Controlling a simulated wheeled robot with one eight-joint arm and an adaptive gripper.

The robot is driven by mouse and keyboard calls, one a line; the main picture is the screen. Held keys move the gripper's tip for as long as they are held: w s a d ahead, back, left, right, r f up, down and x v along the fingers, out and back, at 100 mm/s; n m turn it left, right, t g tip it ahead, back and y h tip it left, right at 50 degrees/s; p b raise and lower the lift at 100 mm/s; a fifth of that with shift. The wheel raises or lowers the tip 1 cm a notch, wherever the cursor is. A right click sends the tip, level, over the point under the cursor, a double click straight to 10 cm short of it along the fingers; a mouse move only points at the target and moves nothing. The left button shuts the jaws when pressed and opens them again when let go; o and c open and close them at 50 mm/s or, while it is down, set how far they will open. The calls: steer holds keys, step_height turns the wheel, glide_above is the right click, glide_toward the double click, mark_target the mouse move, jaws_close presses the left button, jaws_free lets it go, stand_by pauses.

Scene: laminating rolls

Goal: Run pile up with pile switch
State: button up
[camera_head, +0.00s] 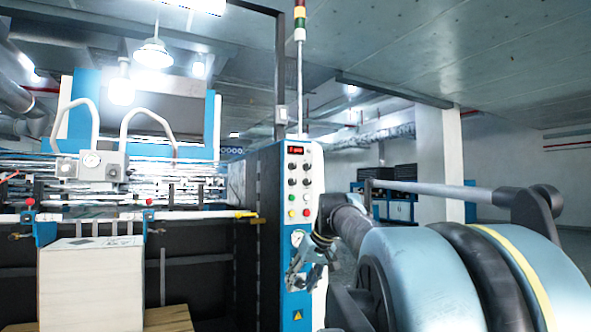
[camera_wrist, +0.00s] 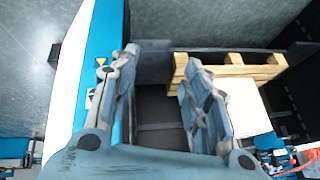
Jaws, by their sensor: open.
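The white control column (camera_head: 299,190) with blue edges stands right of the machine. It carries a red display, black knobs, several coloured buttons and a gauge. I cannot tell which control is the pile switch; a small dark and white fitting (camera_wrist: 91,98) shows on the column in the wrist view. The pile (camera_head: 90,285) is a white stack at the lower left, on a wooden pallet (camera_head: 168,319). My gripper (camera_head: 304,280) is in front of the column's lower part, below the gauge. In the wrist view my gripper (camera_wrist: 158,58) has its fingers apart, with nothing between them.
The machine's dark frame (camera_head: 200,265) stands between the pile and the column. A yellow warning triangle (camera_head: 298,315) is low on the column, near my gripper. A signal tower (camera_head: 299,30) rises above. Blue cabinets (camera_head: 400,207) stand farther back on the right.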

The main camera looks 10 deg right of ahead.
steer(key=w+d+r+t, duration=0.1)
steer(key=w+r, duration=0.2)
steer(key=r, duration=0.4)
steer(key=w+d+r+t+y, duration=0.1)
steer(key=w+r, duration=0.2)
steer(key=r, duration=0.4)
steer(key=w+r+t, duration=0.1)
steer(key=w+r, duration=0.2)
steer(key=r, duration=0.4)
steer(key=t, duration=0.5)
glide_toward(294, 166)
steer(key=x, duration=0.8)
steer(key=shift+w+f, duration=0.1)
steer(key=shift+w, duration=0.25)
jaws_close()
